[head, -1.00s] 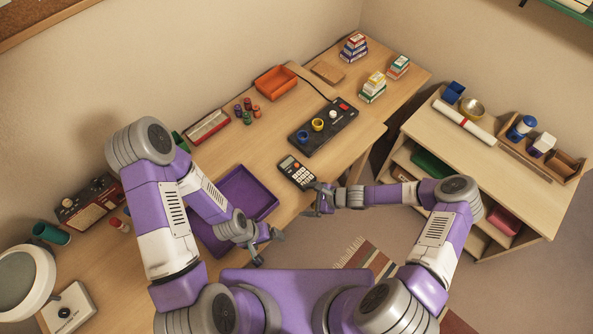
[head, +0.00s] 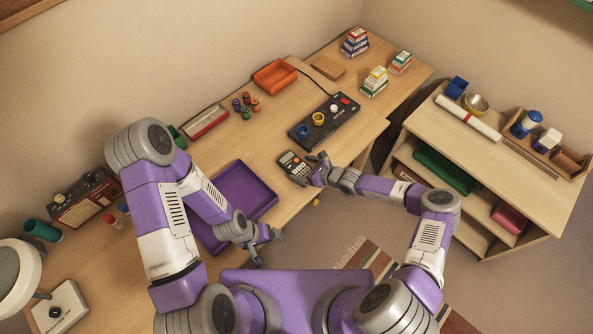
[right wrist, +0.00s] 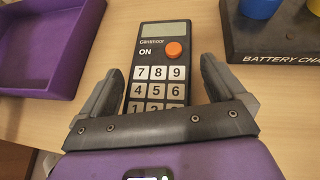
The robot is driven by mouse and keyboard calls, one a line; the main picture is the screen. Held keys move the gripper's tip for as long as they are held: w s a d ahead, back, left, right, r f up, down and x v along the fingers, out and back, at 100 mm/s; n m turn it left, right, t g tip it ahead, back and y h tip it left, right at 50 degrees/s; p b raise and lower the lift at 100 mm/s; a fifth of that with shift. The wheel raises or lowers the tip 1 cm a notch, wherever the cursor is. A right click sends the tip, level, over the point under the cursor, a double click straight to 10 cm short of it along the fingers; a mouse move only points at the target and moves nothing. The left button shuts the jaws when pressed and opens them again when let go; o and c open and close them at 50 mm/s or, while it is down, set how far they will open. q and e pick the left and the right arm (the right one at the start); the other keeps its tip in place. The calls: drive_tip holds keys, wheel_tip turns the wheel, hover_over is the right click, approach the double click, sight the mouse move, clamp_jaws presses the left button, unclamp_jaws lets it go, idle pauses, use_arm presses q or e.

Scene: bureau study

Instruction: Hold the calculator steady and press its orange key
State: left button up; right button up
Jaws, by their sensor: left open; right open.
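The dark calculator (head: 286,160) lies on the desk, near the front edge, right of the purple tray. In the right wrist view the calculator (right wrist: 145,58) shows its screen, white number keys and round orange key (right wrist: 174,49); its lower end is hidden behind my gripper. My right gripper (head: 315,165) is open at the calculator's near end. In the right wrist view its fingers (right wrist: 158,82) appear on either side of the calculator, with gaps; their height above the desk is unclear. My left gripper (head: 268,246) is open and empty, near the tray's front corner, away from the calculator.
The purple tray (head: 243,186) is empty. A black battery charger (head: 325,125) with coloured round parts stands behind the calculator. Small coloured cylinders (head: 245,105), an orange tray (head: 274,75) and stacked boxes (head: 374,82) are farther back. Bare desk surrounds the calculator.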

sight(297, 168)
use_arm(q)
drive_tip(key=shift+f+b, duration=0.45)
drive_tip(key=shift+f, duration=0.15)
use_arm(e)
drive_tip(key=shift+x, duration=1.25)
drive_tip(key=shift+r, duration=0.1)
drive_tip(key=c, duration=0.5)
use_arm(q)
clamp_jaws()
use_arm(e)
drive_tip(key=shift+c, duration=0.2)
